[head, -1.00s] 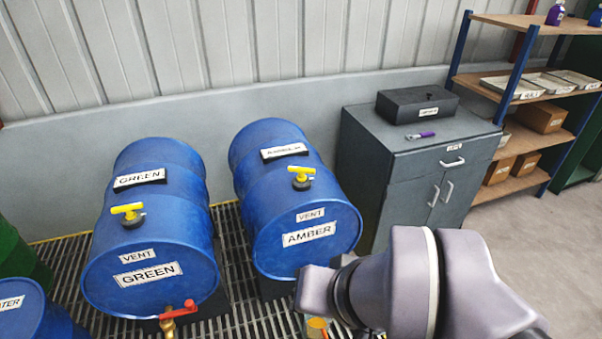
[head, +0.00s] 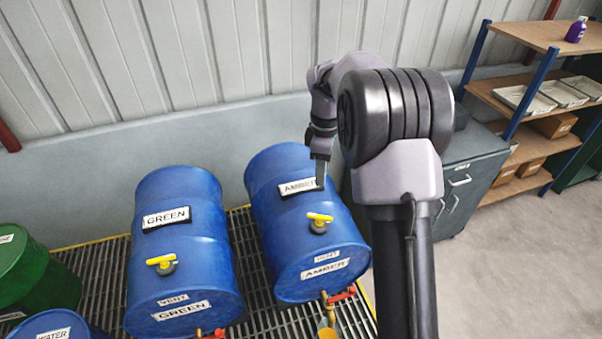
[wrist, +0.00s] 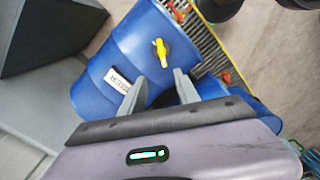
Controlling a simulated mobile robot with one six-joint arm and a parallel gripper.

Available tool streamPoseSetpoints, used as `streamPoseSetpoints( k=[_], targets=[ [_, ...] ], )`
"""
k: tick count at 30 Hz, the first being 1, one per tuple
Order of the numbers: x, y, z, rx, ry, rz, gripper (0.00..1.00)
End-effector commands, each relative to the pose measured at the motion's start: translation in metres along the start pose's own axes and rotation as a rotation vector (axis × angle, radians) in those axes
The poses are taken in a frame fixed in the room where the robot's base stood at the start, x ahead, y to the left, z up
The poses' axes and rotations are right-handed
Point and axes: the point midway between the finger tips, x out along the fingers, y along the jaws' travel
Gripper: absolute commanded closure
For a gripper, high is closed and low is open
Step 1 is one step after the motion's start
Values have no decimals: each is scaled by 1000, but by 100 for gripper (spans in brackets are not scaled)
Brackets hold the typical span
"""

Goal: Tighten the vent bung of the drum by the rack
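The blue AMBER drum (head: 283,225) lies on its side next to the grey cabinet, nearer the rack (head: 535,75) than the GREEN drum. Its vent bung (head: 319,222) has a yellow T-handle on a dark base, on the drum's upper side near the VENT label. My gripper (head: 320,182) points down over the drum by its upper AMBER plate, behind the bung in the head view. In the wrist view the drum (wrist: 98,68) and the yellow bung (wrist: 160,50) show ahead of the fingers. My gripper (wrist: 158,82) is open, with nothing between the fingers, apart from the bung.
The blue GREEN drum (head: 180,250) with a similar yellow bung (head: 162,263) lies to the left. Red-handled taps (head: 340,296) project at the drum fronts over the grating (head: 100,265). The cabinet (head: 478,165) stands close right of the AMBER drum.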

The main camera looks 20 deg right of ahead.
Motion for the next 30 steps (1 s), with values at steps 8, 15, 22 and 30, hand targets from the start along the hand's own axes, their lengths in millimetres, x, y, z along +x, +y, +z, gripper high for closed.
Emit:
streamPoseSetpoints(
  k=[8, 15, 22, 30],
  targets=[
    [56, 0, 1, -10, -3, -6, 62],
    [117, 0, 1, -9, -3, -5, 62],
    [162, 0, 1, -9, -2, -4, 62],
    [178, 0, 0, -8, -1, -2, 62]
  ],
)
